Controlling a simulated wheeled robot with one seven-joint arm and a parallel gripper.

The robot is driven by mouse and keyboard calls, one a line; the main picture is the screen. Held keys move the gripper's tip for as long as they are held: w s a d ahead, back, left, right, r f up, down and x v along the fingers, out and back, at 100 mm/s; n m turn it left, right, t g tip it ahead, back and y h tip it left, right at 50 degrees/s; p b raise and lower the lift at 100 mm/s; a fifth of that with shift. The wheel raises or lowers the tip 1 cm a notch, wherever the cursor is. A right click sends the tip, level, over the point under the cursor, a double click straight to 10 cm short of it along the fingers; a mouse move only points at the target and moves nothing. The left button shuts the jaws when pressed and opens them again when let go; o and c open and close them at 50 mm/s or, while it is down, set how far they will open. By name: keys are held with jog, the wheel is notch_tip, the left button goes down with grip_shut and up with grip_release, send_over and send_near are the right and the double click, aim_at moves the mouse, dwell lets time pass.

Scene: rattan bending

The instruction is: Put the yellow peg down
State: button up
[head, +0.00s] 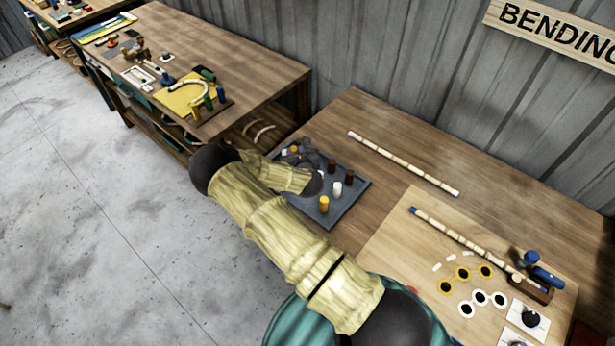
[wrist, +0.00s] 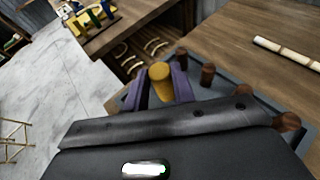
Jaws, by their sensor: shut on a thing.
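A yellow peg (wrist: 160,74) stands upright between the two purple fingers of my gripper (wrist: 161,86) in the wrist view. My gripper is shut on it, at the far left part of the grey peg tray (head: 352,200). In the head view my gripper (head: 302,156) is small and dark, and my arm partly covers the tray. I cannot tell whether the held peg's lower end touches the tray. A second yellow peg (head: 324,204) stands at the tray's near edge, apart from my gripper.
A white peg (head: 337,189) and brown pegs (head: 348,176) stand on the tray. A rattan pole (head: 400,162) lies behind it. A light board (head: 400,240) at right holds a second pole (head: 460,238), rings and a blue clamp (head: 540,268). Another workbench (head: 230,65) stands at left.

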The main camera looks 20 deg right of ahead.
jog(key=shift+s, duration=0.25)
jog(key=f+b, duration=0.2)
jog(key=f, duration=0.1)
jog(key=f+b, duration=0.2)
jog(key=f, duration=0.1)
jog(key=d+f+b, duration=0.1)
jog(key=f, duration=0.3)
jog(key=shift+b, duration=0.4)
jog(key=shift+s+r, duration=0.15)
jog(key=shift+d+f, duration=0.1)
jog(key=shift+f, duration=0.1)
jog(key=o, duration=1)
jog(key=shift+d+r, duration=0.1)
jog(key=shift+c, duration=0.2)
